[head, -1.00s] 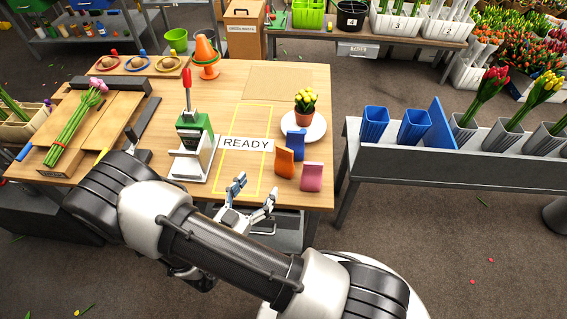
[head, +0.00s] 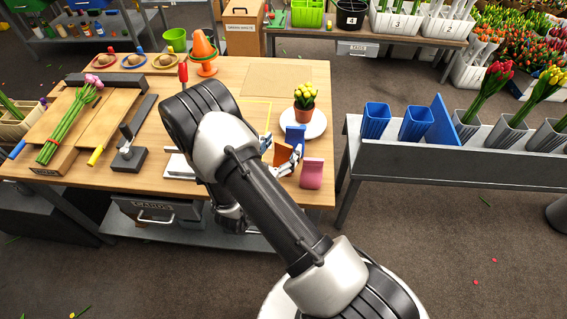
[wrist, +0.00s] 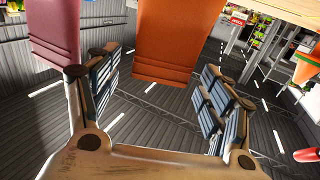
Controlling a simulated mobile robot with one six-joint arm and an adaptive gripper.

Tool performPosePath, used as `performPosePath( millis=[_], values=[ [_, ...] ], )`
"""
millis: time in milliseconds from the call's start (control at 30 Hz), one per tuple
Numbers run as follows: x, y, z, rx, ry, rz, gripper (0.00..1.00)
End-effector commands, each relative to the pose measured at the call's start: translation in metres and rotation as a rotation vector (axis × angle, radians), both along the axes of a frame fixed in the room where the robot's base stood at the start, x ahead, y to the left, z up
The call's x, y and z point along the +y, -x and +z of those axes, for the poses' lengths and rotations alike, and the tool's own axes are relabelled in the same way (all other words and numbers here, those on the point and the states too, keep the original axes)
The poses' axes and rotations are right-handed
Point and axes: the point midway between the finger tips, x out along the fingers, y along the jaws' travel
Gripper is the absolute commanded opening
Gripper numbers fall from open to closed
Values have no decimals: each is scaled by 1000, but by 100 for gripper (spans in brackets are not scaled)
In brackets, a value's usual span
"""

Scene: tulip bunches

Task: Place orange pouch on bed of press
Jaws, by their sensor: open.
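The orange pouch (head: 283,151) stands near the right front of the wooden table, partly covered by my gripper (head: 281,158). In the wrist view the orange pouch (wrist: 178,40) lies ahead between my spread fingers (wrist: 160,72), with gaps on both sides. My gripper is open and holds nothing. The press is mostly hidden behind my arm in the head view. Its red handle (head: 183,72) and part of its pale base (head: 177,166) show to the left of the arm.
A pink pouch (head: 312,174) stands close to the right; it also shows outside the left finger in the wrist view (wrist: 55,32). A blue pouch (head: 296,134) and a potted yellow plant on a white plate (head: 318,126) are just behind.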

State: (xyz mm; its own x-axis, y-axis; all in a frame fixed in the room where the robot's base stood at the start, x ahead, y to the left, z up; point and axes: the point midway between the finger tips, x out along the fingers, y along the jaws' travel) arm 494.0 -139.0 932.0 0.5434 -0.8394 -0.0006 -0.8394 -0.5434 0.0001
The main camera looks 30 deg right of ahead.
Motion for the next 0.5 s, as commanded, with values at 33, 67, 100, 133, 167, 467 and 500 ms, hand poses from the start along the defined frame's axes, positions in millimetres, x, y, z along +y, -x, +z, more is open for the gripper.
performPosePath(
  millis=[33, 67, 100, 133, 167, 467, 500],
  values=[
    [-6, -3, 0, -3, -1, -3, 73],
    [-9, -5, 0, -2, 0, -3, 73],
    [-11, -6, 0, -1, 0, -2, 73],
    [-12, -7, 0, -1, 1, -1, 73],
    [-12, -8, 0, 0, 0, 0, 73],
    [-12, -8, 1, 0, 0, 1, 67],
    [-12, -8, 1, 0, 0, 1, 65]
  ],
)
